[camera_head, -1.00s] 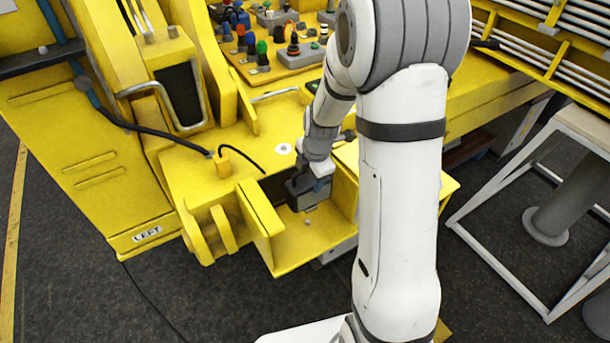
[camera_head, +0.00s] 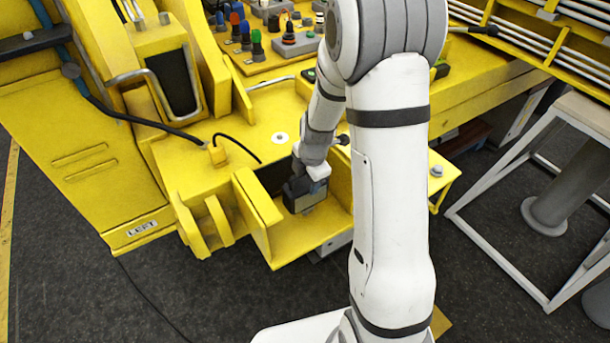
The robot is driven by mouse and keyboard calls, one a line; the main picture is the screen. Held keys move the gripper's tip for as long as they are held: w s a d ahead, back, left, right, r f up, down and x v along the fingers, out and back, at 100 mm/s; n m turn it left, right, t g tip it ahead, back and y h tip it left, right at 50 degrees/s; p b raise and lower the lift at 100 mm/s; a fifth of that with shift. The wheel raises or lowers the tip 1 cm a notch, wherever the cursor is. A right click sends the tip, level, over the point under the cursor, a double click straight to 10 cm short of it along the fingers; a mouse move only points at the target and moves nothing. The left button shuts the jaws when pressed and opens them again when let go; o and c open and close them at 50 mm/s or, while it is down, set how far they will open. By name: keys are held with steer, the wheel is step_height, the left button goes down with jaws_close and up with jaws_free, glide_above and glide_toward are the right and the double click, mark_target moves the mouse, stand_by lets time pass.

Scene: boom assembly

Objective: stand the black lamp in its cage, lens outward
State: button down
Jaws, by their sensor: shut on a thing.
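The black lamp (camera_head: 307,201) is inside the yellow open-fronted cage (camera_head: 262,213), between its two side walls. A paler grey face of the lamp points toward the open front. My gripper (camera_head: 299,184) comes down from above and is shut on the lamp's top and left part. The lamp looks roughly upright. I cannot tell whether its underside touches the cage floor (camera_head: 304,236). The lamp's back and the fingertips are mostly hidden by my gripper and wrist.
Control boxes with coloured knobs (camera_head: 258,42) stand on the deck behind. A black cable (camera_head: 240,144) ends near the cage's left side. A white-framed stand (camera_head: 500,228) is at the right. My arm covers the area right of the cage.

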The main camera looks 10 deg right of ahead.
mark_target(308, 184)
steer(key=shift+f+b, duration=0.6)
steer(key=shift+b, duration=0.75)
stand_by(1.0)
steer(key=shift+b, duration=0.5)
stand_by(0.8)
steer(key=shift+s+f+b, duration=0.1)
steer(key=shift+f+b, duration=0.75)
steer(key=shift+b, duration=0.2)
stand_by(0.7)
steer(key=shift+c, duration=2.1)
jaws_free()
steer(key=shift+s+f, duration=0.1)
steer(key=shift+s+d+r, duration=0.1)
steer(key=shift+s+r, duration=0.1)
steer(key=shift+r, duration=1.1)
steer(key=shift+s+d+r, duration=0.1)
steer(key=shift+s+r, duration=0.15)
steer(key=shift+r, duration=1.05)
steer(key=shift+s+d+r, duration=0.1)
steer(key=shift+s+r, duration=0.1)
steer(key=shift+r, duration=1.1)
